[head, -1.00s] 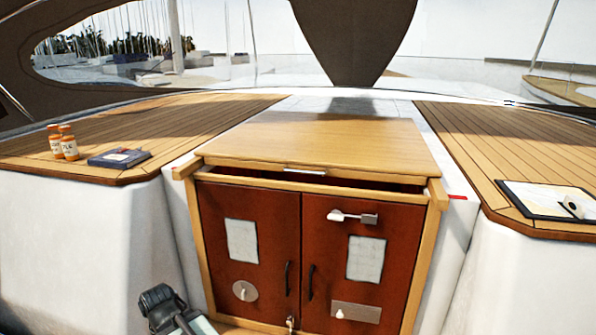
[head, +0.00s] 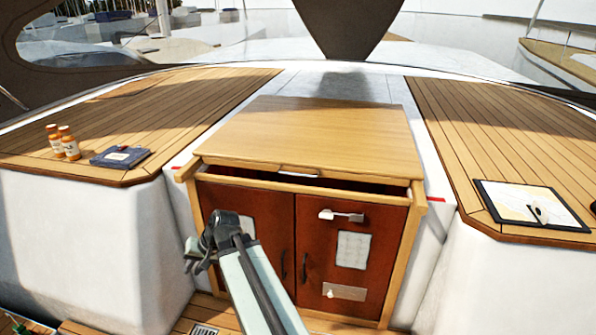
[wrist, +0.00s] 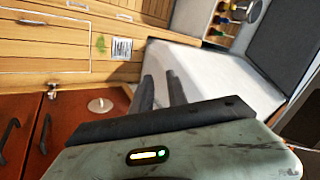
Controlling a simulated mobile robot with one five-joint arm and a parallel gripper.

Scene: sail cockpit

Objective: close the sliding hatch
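The sliding hatch (head: 310,135) is a pale wooden panel on top of the companionway, with a small metal handle (head: 298,172) at its front edge. A dark gap shows between that edge and the wooden frame (head: 300,187) above the red-brown doors (head: 345,240). My gripper (head: 192,255) is in front of the left door, below and left of the handle, touching neither hatch nor handle. In the wrist view its two dark fingers (wrist: 161,90) stand apart with nothing between them. The wrist view does not show the hatch.
Teak-topped seats flank the hatch. The right one holds a chart board (head: 530,205). The doors carry a latch (head: 340,215) and dark handles. The space above the hatch is clear.

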